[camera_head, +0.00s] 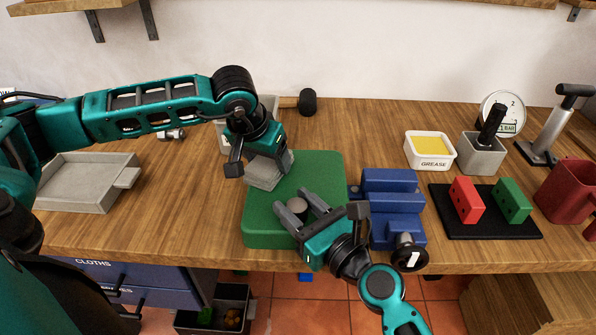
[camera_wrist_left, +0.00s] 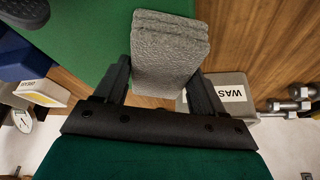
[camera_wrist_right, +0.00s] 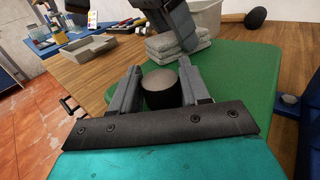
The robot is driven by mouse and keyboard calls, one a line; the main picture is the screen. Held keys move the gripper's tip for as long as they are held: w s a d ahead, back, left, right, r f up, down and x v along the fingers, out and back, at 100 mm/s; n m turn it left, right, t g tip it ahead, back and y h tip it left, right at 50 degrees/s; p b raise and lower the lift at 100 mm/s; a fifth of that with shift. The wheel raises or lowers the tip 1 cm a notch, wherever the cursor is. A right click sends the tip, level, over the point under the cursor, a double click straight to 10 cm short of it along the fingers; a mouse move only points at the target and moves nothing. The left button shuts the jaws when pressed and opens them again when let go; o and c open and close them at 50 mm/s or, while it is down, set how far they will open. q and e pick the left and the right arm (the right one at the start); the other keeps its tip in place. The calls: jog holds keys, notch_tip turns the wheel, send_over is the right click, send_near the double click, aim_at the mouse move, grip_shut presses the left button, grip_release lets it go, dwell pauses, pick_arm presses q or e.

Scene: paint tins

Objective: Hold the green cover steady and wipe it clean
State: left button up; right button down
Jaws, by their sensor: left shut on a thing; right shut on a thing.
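The green cover (camera_head: 325,175) lies flat on the workbench, with a dark round knob (camera_head: 297,207) near its front. My right gripper (camera_head: 300,201) is shut on the knob, which also shows between its fingers in the right wrist view (camera_wrist_right: 161,88). My left gripper (camera_head: 264,157) is shut on a folded grey cloth (camera_head: 265,174). The cloth is at the cover's back left corner, low over it; I cannot tell whether it presses on it. In the left wrist view the cloth (camera_wrist_left: 168,55) sits between both fingers. No dirt is visible on the cover.
A blue block vise (camera_head: 392,195) stands close at the cover's right. Farther right are a grease tub (camera_head: 430,150) and a black stand (camera_head: 490,228) with red and green blocks. A grey tray (camera_head: 85,190) lies left. A grey waste bin (camera_wrist_left: 232,95) stands behind the cloth.

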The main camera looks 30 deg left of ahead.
pick_arm(q)
jog(key=shift+w+a+r, duration=0.1)
jog(key=shift+w+a, duration=0.35)
jog(key=shift+w, duration=0.15)
pick_arm(e)
jog(key=shift+f, duration=0.3)
pick_arm(q)
jog(key=shift+w+d, duration=0.45)
jog(key=shift+d, duration=0.2)
jog(key=shift+w+d, duration=0.4)
jog(key=shift+d, duration=0.2)
jog(key=shift+w+d+f, duration=0.15)
jog(key=shift+w+d, duration=0.25)
jog(key=shift+d, duration=0.25)
jog(key=shift+w+d+f, duration=0.1)
jog(key=shift+w+d, duration=0.25)
jog(key=shift+d, duration=0.3)
jog(key=shift+w+d+r, duration=0.1)
jog(key=shift+w+d, duration=0.35)
jog(key=shift+d, duration=0.2)
jog(key=shift+w+d+r, duration=0.1)
jog(key=shift+w+d, duration=0.3)
jog(key=shift+d, duration=0.2)
